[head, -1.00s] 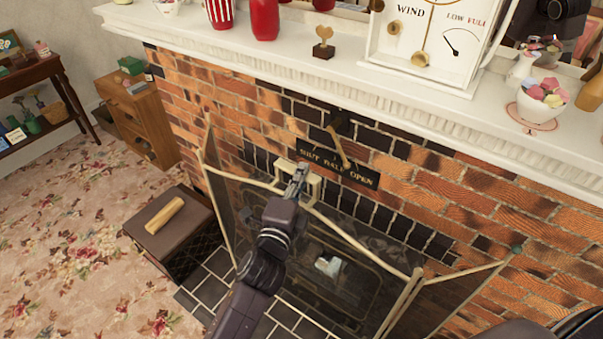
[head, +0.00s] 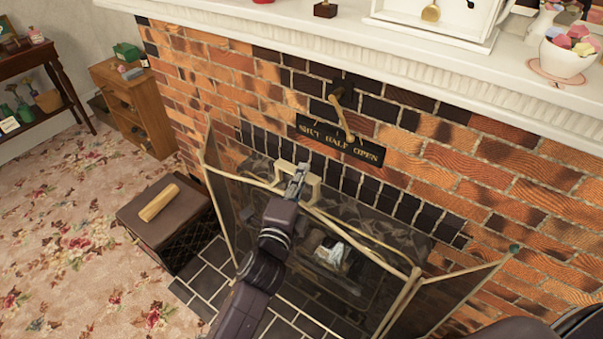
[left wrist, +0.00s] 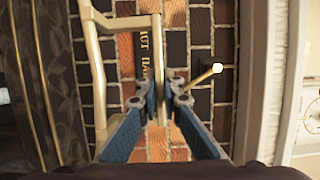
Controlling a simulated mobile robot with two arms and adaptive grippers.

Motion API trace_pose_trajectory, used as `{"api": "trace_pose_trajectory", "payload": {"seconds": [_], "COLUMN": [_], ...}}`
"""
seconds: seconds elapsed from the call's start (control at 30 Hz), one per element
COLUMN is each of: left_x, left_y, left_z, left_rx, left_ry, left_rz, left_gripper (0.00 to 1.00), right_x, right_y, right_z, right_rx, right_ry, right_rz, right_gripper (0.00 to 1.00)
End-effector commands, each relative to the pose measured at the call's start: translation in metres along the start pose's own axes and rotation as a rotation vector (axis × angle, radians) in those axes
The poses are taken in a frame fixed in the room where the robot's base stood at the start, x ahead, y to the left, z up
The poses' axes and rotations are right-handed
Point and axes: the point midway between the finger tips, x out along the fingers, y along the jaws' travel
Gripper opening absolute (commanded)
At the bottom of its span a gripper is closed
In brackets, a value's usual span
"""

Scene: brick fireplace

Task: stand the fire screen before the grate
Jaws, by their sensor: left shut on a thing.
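The fire screen (head: 345,232) is a folding mesh screen with pale gold rails and angled side panels. It stands upright on the dark tiles in front of the brick fireplace. My left gripper (head: 298,180) is shut on the handle at the top middle of the screen. In the left wrist view the blue-padded fingers (left wrist: 165,95) close on a pale bar of that handle. The grate (head: 330,258) shows dimly through the mesh, with a pale lump in it. My right gripper does not show.
A brown box (head: 165,215) with a log (head: 158,203) on it stands left of the screen. A damper lever (head: 342,115) and a lettered plate (head: 340,141) are on the bricks above. The mantel (head: 300,35) overhangs. Floral carpet lies open at left.

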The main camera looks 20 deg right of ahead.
Motion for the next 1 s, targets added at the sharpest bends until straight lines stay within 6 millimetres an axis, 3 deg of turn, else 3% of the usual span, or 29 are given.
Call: {"api": "trace_pose_trajectory", "payload": {"seconds": [0.6,1.0], "left_x": [0.002,0.002], "left_y": [0.051,0.063], "left_z": [-0.002,-0.002], "left_rx": [0.000,-0.001], "left_ry": [0.005,0.005], "left_rz": [-0.019,-0.019], "left_gripper": [0.00,0.00], "right_x": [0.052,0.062], "right_y": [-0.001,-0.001], "right_z": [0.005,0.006], "right_rx": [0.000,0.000], "right_ry": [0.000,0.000], "right_rz": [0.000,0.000], "right_gripper": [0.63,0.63]}}
